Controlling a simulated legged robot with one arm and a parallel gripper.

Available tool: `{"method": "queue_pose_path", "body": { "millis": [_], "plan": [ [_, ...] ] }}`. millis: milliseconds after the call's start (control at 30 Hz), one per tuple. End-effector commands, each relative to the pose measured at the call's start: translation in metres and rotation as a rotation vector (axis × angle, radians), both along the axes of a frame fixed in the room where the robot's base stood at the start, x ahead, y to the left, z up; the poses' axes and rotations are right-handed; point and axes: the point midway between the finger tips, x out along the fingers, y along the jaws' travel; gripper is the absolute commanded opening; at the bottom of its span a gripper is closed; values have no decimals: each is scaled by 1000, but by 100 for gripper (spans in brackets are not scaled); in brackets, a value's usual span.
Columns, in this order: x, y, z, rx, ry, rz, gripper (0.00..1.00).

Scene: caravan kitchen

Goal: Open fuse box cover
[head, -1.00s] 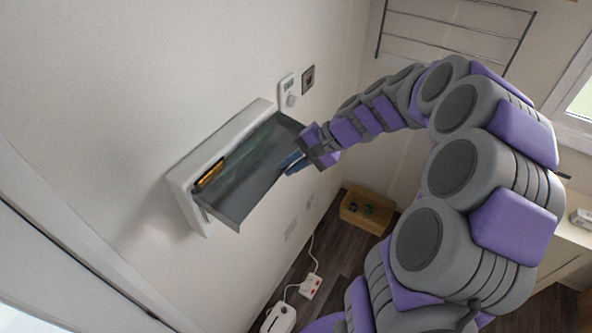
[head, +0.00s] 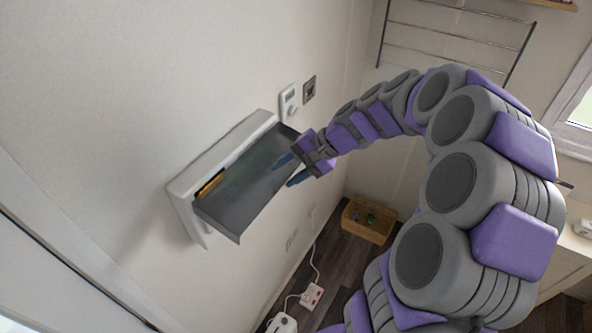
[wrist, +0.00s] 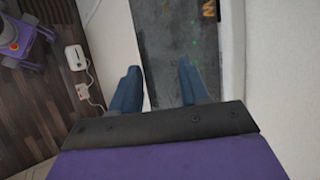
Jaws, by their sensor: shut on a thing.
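The white fuse box (head: 186,205) is fixed to the wall, left of centre in the head view. Its grey cover (head: 243,190) stands out from the box, with a gap on the left showing an orange strip (head: 210,186) inside. My gripper (head: 291,169) is at the cover's right edge. One blue finger lies over the cover's face and the other is outside its edge, with the edge between them. In the wrist view the fingers (wrist: 158,85) straddle the edge of the dark cover (wrist: 165,35). The exact contact is hard to see.
A thermostat (head: 289,103) and a switch (head: 309,89) are on the wall above right. A wooden box (head: 368,220), a power strip (head: 312,297) and a white appliance (head: 282,323) are on the floor below. A wire rack (head: 455,38) hangs at the back.

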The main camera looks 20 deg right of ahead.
Motion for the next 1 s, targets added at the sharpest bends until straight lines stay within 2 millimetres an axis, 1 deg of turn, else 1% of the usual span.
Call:
{"method": "queue_pose_path", "body": {
  "millis": [333, 467, 567, 667, 800, 1000],
  "plan": [
    [-2, 0, 2, 10, -1, 1, 30],
    [-4, -6, 6, 9, -4, 0, 30],
    [-7, -18, 15, 5, -9, -3, 30],
    [-13, -34, 28, 8, -7, -2, 30],
    [-24, -62, 49, 9, -8, -3, 30],
    [-36, -92, 75, 10, -6, -3, 30]
  ]
}}
